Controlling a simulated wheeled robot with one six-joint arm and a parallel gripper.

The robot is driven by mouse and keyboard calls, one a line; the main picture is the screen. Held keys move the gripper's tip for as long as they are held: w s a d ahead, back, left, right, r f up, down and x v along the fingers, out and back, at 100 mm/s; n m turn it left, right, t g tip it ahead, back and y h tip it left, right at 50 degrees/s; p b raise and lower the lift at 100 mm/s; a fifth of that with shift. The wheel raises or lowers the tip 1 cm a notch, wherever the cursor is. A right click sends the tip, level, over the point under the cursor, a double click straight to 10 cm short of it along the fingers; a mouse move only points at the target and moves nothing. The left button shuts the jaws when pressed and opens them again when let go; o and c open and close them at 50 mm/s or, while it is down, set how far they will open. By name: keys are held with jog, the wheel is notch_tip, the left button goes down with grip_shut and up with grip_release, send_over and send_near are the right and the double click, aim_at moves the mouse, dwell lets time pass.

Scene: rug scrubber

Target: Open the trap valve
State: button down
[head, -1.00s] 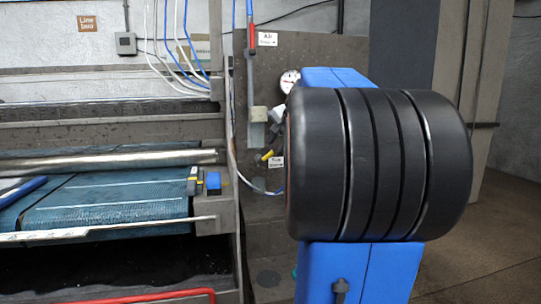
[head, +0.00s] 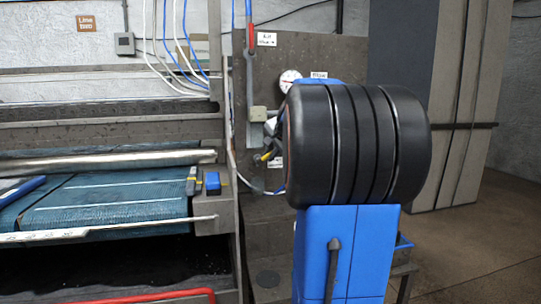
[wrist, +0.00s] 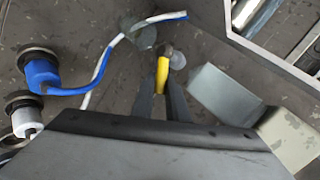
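A small yellow handle (head: 266,157) sits low on the dark panel in the head view, beside a white label partly hidden by my arm; I take it for the trap valve. In the wrist view the yellow handle (wrist: 162,74) stands between the fingertips of my gripper (wrist: 162,88). The two dark fingers are close together and flank it on both sides, with little or no gap showing. The handle points roughly along the fingers. My arm hides most of the gripper in the head view.
A red lever (head: 250,40) by a white label and a round gauge (head: 289,79) are higher on the panel. The wrist view shows a blue fitting (wrist: 40,73), a white fitting (wrist: 27,120), hoses and a grey block (wrist: 222,95) close by. The rug machine (head: 110,200) stands left.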

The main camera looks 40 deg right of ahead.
jog(key=shift+a, duration=0.1)
jog(key=shift+w+a+r+n+g+h, duration=0.15)
jog(key=shift+a+r+n+g+h, duration=0.15)
jog(key=shift+n+g+h, duration=0.25)
jog(key=shift+w+a+r+n+g+h, duration=0.15)
jog(key=shift+a+r+n+g+h, duration=0.15)
jog(key=shift+h, duration=0.45)
jog(key=shift+d, duration=0.1)
jog(key=c, duration=1.7)
grip_release()
jog(key=shift+c, duration=0.2)
jog(key=shift+s+d, duration=0.1)
jog(key=shift+d, duration=0.05)
